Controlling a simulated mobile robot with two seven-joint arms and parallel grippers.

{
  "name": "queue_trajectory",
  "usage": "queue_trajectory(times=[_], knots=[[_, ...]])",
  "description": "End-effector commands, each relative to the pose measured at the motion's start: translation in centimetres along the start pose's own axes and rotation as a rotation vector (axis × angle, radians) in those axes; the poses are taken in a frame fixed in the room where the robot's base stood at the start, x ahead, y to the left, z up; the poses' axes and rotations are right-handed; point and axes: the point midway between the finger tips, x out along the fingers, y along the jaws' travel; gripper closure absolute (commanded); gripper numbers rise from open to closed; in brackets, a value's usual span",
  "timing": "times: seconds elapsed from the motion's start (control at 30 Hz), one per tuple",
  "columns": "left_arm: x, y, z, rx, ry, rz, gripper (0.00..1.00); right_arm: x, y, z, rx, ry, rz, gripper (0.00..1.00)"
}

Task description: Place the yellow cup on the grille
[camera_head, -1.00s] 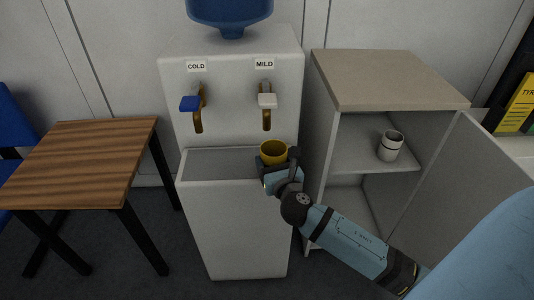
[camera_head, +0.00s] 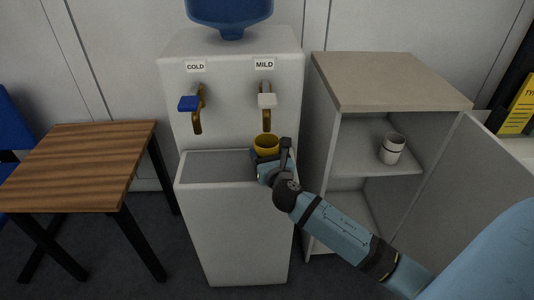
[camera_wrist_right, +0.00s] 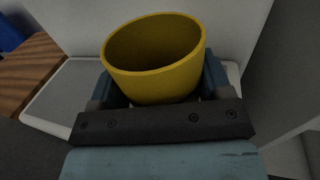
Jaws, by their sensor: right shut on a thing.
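The yellow cup (camera_head: 266,144) is held by my right gripper (camera_head: 270,164) at the right end of the grille, under the MILD tap. In the right wrist view the yellow cup (camera_wrist_right: 155,62) stands between the two fingers of the gripper (camera_wrist_right: 158,92), tilted a little in that picture. The grille (camera_head: 215,166) is the grey recessed ledge on the front of the white water dispenser. Whether the cup's base touches the grille is hidden by the gripper. My left gripper is not in view.
The dispenser (camera_head: 235,230) has a blue COLD tap (camera_head: 190,103) and a white MILD tap (camera_head: 267,101) above the grille. A wooden table (camera_head: 85,160) stands at left. The grille's left part is clear.

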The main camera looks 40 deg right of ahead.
Motion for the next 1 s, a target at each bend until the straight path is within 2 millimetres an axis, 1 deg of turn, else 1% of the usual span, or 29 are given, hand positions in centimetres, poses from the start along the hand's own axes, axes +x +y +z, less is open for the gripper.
queue_trajectory(times=[0.03, 0.07, 0.1, 0.13, 0.17, 0.4, 0.5, 0.57, 0.67, 0.7, 0.83, 1.0], knots=[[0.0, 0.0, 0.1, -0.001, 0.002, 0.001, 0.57, 0.0, 0.0, -0.2, 0.000, 0.001, 0.000, 0.73], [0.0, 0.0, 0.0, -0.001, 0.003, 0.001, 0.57, 0.0, 0.0, -0.2, 0.000, 0.000, 0.000, 0.21], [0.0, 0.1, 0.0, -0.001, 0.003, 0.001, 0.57, 0.0, 0.0, -0.1, 0.000, 0.000, 0.000, 0.12], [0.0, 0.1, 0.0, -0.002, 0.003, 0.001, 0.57, 0.0, 0.0, -0.1, 0.000, 0.000, 0.000, 0.05], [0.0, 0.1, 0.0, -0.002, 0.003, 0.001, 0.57, 0.0, 0.0, -0.1, 0.000, 0.000, 0.000, 0.02], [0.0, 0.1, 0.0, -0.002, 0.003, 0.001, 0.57, 0.0, 0.0, -0.1, 0.000, 0.000, 0.000, 0.02], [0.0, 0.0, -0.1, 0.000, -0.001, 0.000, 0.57, -0.1, 0.0, 0.4, 0.000, 0.000, 0.000, 0.02], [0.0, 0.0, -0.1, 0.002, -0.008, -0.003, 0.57, -0.8, 0.0, 0.2, -0.001, 0.003, 0.001, 0.02], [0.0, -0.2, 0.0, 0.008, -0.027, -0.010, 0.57, -2.6, 0.0, 0.3, 0.000, 0.004, 0.001, 0.02], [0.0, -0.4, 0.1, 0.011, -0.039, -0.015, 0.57, -3.5, 0.0, 0.3, -0.001, 0.004, 0.001, 0.02], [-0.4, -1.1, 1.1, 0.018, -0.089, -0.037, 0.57, -6.4, 0.0, 0.3, 0.000, 0.004, 0.002, 0.02], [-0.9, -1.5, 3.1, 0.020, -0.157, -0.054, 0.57, -9.7, 0.0, 0.3, -0.001, 0.003, 0.001, 0.02]])
